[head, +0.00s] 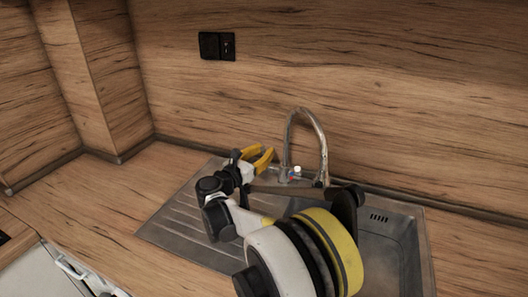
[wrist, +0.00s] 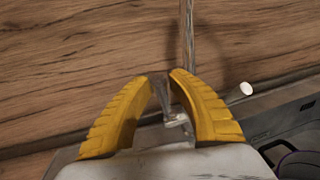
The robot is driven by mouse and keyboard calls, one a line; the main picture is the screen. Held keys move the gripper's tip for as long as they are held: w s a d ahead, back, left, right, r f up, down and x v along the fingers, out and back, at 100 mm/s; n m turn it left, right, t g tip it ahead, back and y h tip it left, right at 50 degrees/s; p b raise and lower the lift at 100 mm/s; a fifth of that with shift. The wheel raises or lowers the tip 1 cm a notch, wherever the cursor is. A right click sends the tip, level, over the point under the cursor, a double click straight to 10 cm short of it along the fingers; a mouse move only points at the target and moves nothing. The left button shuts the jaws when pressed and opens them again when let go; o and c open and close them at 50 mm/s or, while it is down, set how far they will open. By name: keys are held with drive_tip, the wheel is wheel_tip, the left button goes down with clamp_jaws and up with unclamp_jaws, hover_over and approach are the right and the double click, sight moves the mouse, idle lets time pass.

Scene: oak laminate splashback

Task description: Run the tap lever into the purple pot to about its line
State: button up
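My gripper (head: 266,150) has yellow fingers and is beside the tap, left of its base. In the wrist view the gripper's tips (wrist: 164,75) are a little apart with nothing clearly held. The chrome tap (head: 319,130) has a tall arched spout; its upright shows beyond the tips (wrist: 187,35). A pale-knobbed tap lever (head: 297,171) is at the base; the pale knob (wrist: 246,89) sits right of the fingers, apart from them. The purple pot (wrist: 299,164) shows only partly at the wrist view's lower right corner. My arm hides the sink area there in the head view, so its fill level and line cannot be seen.
The steel sink (head: 415,250) has a ribbed drainer (head: 175,225) on the left. The wooden splashback (head: 400,90) rises close behind the tap, with a black socket (head: 217,46) on it. The worktop (head: 120,195) left of the drainer is clear.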

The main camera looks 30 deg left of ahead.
clamp_jaws()
drive_tip(key=s+t+b, duration=0.1)
drive_tip(key=s+f+t+b, duration=0.1)
drive_tip(key=b, duration=0.1)
drive_tip(key=shift+s+d+f+m+t, duration=0.1)
drive_tip(key=shift+d+f+m+t, duration=0.1)
drive_tip(key=shift+m+t, duration=0.1)
drive_tip(key=o, duration=0.5)
unclamp_jaws()
drive_tip(key=shift+a, duration=0.1)
drive_tip(key=shift+s, duration=0.1)
drive_tip(key=v, duration=1.2)
